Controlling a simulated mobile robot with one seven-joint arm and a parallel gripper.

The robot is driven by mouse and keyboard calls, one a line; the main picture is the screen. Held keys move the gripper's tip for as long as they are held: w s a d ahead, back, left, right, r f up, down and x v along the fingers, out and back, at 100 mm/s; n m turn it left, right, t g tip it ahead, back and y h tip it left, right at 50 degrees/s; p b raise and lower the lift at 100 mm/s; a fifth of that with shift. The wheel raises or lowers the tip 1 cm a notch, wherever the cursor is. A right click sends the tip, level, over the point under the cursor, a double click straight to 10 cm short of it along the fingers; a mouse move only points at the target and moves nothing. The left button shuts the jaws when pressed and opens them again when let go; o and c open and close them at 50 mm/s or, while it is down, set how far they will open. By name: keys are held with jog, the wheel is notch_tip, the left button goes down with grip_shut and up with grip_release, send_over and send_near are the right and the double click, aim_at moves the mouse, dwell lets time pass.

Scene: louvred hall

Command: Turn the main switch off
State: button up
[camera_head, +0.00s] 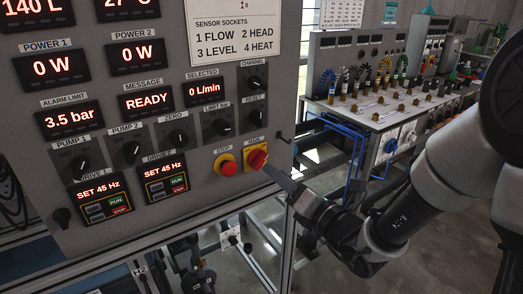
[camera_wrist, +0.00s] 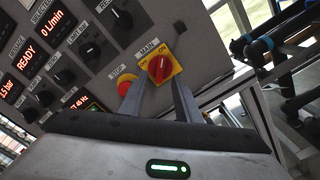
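The main switch (camera_head: 257,159) is a red rotary knob on a yellow plate, at the lower right of the grey control panel under a MAIN label. My gripper (camera_head: 272,172) reaches toward the knob from the lower right. In the wrist view my gripper (camera_wrist: 160,84) has two separate fingers with a gap between them, pointing at the knob's lower left and lower right. I cannot tell whether they touch it.
A red stop button (camera_head: 225,164) on yellow sits just left of the switch, close to the left finger in the wrist view. Black selector knobs and lit displays, such as READY (camera_head: 147,103), fill the panel. A second bench (camera_head: 372,122) stands behind at the right.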

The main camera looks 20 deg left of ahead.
aim_at(262, 163)
jog(key=b+x, duration=0.1)
jog(key=x, duration=0.5)
jog(key=shift+a+f, duration=0.15)
jog(key=shift+w, duration=0.1)
grip_shut()
dwell(1.1)
